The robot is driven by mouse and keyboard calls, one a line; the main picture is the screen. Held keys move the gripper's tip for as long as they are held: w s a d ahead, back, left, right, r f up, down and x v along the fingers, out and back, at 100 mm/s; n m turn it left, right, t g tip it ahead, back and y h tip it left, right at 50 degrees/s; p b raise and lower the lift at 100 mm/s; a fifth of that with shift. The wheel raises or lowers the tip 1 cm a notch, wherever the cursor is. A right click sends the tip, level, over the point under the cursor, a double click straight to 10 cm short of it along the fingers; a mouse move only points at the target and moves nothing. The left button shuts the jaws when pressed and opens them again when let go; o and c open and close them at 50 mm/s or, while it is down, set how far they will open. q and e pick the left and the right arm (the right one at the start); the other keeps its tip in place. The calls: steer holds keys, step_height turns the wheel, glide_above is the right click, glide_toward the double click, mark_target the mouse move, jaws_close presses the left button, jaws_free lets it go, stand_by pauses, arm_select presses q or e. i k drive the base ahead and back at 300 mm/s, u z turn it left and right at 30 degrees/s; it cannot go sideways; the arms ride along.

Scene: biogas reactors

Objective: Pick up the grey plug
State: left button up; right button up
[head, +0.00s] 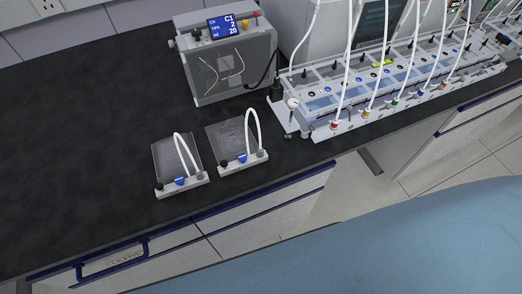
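Two clear flat gas bags lie on the black bench top, each with a white strip along its front edge. The left bag (170,155) has a small grey plug (200,176) at the right end of its strip, beside a blue valve (180,181). The right bag (229,134) has a similar grey plug (262,154) at its right end, beside another blue valve (242,158). I cannot tell which grey plug the task means. A white tube arches over each bag. Neither gripper shows in the head view.
A grey control box (229,70) with a blue display stands behind the bags. A long clear reactor unit (400,77) with several white tubes stands at the right. The bench's left side is clear. Blue-edged drawers (180,245) run along the front.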

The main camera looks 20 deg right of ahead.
mark_target(260, 149)
steer(key=u, duration=1.65)
steer(key=k, duration=0.75)
steer(key=z, duration=0.45)
